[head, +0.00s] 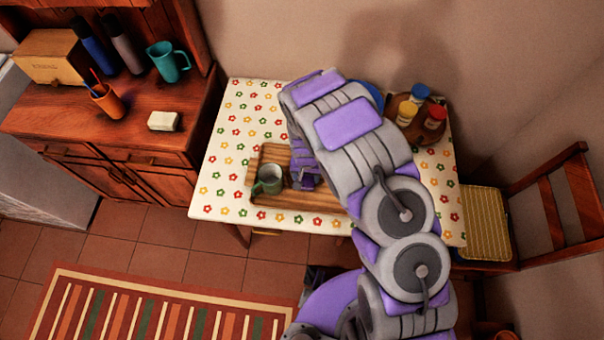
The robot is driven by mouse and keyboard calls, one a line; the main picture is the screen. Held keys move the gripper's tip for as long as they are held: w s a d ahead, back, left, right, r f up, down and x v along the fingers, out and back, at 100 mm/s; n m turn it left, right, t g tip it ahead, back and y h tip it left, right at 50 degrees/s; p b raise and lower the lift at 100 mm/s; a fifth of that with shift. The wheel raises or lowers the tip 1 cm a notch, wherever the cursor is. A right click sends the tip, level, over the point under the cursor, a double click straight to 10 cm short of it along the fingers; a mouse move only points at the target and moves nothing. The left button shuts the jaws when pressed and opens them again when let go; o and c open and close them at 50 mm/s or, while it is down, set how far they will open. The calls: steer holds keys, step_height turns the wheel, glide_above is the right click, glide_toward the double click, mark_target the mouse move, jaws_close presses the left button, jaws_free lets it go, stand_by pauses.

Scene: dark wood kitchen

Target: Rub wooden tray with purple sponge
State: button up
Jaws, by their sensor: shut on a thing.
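The wooden tray (262,158) lies on the table, partly hidden by my arm. A green mug (268,180) stands on the tray's left part. My gripper (306,180) is low over the tray, just right of the mug, pointing down and shut. A small purple thing at its tips looks like the purple sponge, at or close to the tray surface. Its outline blends with my purple gripper, and I cannot tell whether it touches the tray.
The table has a flowered cloth (228,165), clear on the left. A round board (430,132) with several capped jars stands at the back right. A blue item is partly hidden behind my arm. A chair (485,220) stands right; a cabinet (120,125) stands left.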

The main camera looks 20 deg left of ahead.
steer(key=shift+w+d+p, duration=0.15)
steer(key=shift+d+p, duration=0.05)
steer(key=shift+d, duration=0.45)
steer(key=shift+w+d+p, duration=0.15)
steer(key=shift+d, duration=0.45)
steer(key=shift+s+d+f, duration=0.1)
steer(key=shift+s+d, duration=0.1)
steer(key=shift+s+a+p, duration=0.15)
steer(key=shift+s+a, duration=0.05)
steer(key=shift+a, duration=0.3)
steer(key=shift+s+a+p, duration=0.15)
steer(key=shift+a, duration=0.35)
steer(key=shift+s+a, duration=0.2)
steer(key=shift+a, duration=0.9)
steer(key=shift+s+a, duration=0.15)
steer(key=shift+a, duration=0.9)
steer(key=shift+d, duration=0.1)
steer(key=shift+w+d+f+p, duration=0.1)
steer(key=shift+d+p, duration=0.3)
steer(key=shift+d, duration=0.45)
steer(key=shift+w+d+f+p, duration=0.1)
steer(key=shift+d+p, duration=0.3)
steer(key=shift+d, duration=0.4)
steer(key=shift+w+d+r+p, duration=0.1)
steer(key=shift+w+d+p, duration=0.15)
steer(key=shift+d, duration=0.5)
steer(key=shift+w+d+p, duration=0.15)
steer(key=shift+d+p, duration=0.1)
steer(key=shift+d, duration=0.5)
